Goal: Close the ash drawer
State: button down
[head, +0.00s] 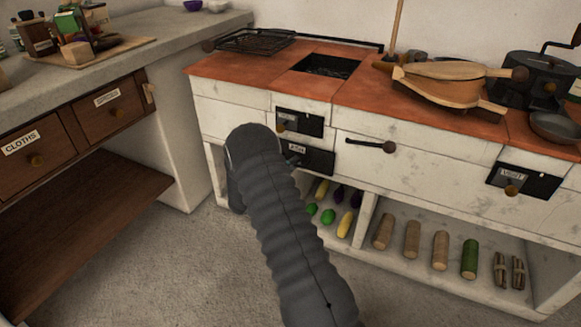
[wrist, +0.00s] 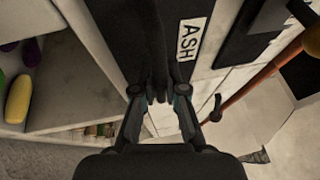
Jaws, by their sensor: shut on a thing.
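The ash drawer (head: 318,160) has a dark front with a white ASH label, low on the left part of the white stove. Its dark front and label also show close up in the wrist view (wrist: 188,42). My gripper (wrist: 163,92) is at this front, its fingers closed around a dark piece that looks like the drawer's handle. The contact is dark and partly hidden. In the head view my grey arm hides the gripper and the drawer's left side. I cannot tell exactly how far the drawer stands out.
Another dark front (head: 300,122) sits just above the ash drawer. A black lever (head: 370,144) sticks out to its right. Vegetables (head: 335,205) and logs (head: 440,250) lie on the shelf below. A counter with wooden drawers (head: 110,105) stands at left. The floor between is clear.

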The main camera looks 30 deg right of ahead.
jog(key=shift+w+d, duration=0.15)
jog(key=c, duration=1.2)
grip_release()
jog(key=shift+d, duration=0.15)
jog(key=shift+a, duration=0.25)
jog(key=v, duration=1.2)
jog(key=shift+r, duration=0.1)
